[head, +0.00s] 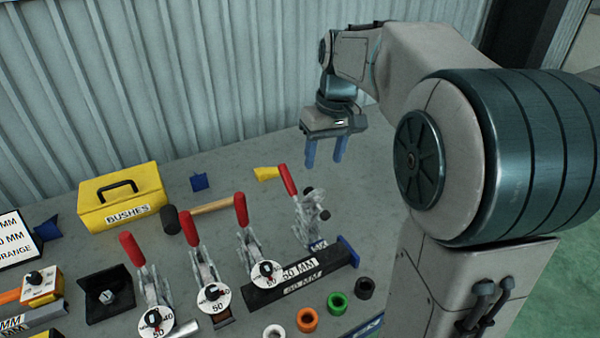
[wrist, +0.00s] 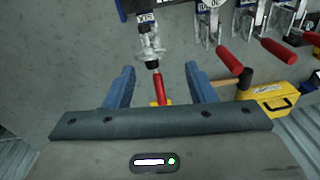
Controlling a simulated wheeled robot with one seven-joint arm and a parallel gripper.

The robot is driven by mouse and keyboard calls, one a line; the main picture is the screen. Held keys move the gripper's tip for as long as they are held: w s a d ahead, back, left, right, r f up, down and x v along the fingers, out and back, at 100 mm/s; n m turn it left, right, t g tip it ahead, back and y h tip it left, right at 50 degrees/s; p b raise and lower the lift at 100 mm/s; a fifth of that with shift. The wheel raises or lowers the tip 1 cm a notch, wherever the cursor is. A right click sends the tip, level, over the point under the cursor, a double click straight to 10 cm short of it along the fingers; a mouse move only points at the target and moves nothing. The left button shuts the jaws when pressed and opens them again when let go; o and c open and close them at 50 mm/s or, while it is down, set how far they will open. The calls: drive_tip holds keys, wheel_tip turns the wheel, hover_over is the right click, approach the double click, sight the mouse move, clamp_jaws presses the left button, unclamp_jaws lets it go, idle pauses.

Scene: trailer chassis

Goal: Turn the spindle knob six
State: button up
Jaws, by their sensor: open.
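Three white dials with black knobs show in the head view, at the left (head: 154,319), middle (head: 212,293) and right (head: 266,270). My gripper (head: 325,157) is open and empty, fingers down, above the back right of the bench. In the wrist view, the red handle (wrist: 159,90) of the rightmost clamp (wrist: 150,42) appears between my blue fingers (wrist: 160,84), with no visible contact.
A yellow BUSHES box (head: 122,197) and a hammer (head: 205,208) lie behind the clamps. A corrugated wall (head: 150,85) bounds the back.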

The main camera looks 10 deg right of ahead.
drive_tip(key=w+d+f+n+g+b, duration=0.1)
drive_tip(key=w+f+n, duration=0.15)
drive_tip(key=w, duration=0.75)
drive_tip(key=shift+m, duration=0.45)
drive_tip(key=f, duration=0.4)
drive_tip(key=a+f, duration=0.1)
drive_tip(key=f, duration=0.4)
drive_tip(key=s+a+f, duration=0.1)
drive_tip(key=f, duration=0.4)
drive_tip(key=shift+f, duration=0.1)
drive_tip(key=shift+c, duration=0.3)
drive_tip(key=c, duration=0.9)
